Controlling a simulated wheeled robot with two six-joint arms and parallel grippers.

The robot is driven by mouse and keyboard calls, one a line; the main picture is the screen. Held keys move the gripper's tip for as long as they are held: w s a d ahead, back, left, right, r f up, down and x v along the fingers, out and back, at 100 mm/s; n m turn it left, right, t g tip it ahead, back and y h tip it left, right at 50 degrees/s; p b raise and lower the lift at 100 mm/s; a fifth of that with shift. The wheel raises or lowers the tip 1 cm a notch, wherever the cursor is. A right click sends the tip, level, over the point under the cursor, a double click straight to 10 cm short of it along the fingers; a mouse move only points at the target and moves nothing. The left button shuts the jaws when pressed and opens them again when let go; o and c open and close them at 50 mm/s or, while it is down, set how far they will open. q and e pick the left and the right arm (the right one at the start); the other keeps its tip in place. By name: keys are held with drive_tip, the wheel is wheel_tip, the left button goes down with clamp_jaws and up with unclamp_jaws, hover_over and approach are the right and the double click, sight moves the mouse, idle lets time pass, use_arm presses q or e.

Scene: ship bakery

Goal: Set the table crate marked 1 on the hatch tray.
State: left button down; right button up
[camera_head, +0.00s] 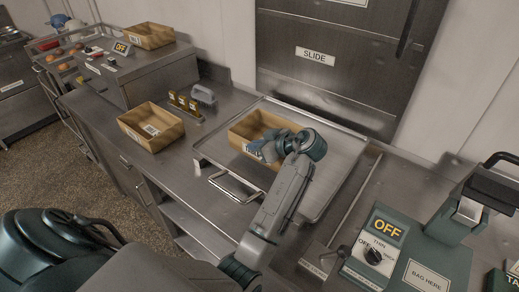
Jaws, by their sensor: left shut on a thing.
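A tan crate (247,124) is at the left part of the metal hatch tray (335,180), in front of the hatch. My left gripper (262,149) is shut on the crate's near right side. The gripper covers much of that side and its label, so I cannot read a number. The crate looks level; whether its base touches the tray is hard to tell. Another tan crate (165,119) with a white label stands on the counter to the left. A third crate (150,36) is on the raised unit at the back left. My right gripper is out of view.
Yellow number stands (184,104) and a grey object (204,95) sit on the counter behind the tray's left. The closed hatch (325,75) reads SLIDE. A green bagging machine (440,260) stands at the right. The right part of the tray is bare.

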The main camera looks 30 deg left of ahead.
use_arm(q)
wheel_tip(320, 180, down, 4)
drive_tip(key=shift+w+r+p, duration=0.1)
drive_tip(key=shift+p, duration=0.55)
drive_tip(key=c, duration=2)
unclamp_jaws()
drive_tip(key=shift+c, duration=0.2)
drive_tip(key=o, duration=0.4)
drive_tip(key=shift+o, duration=0.2)
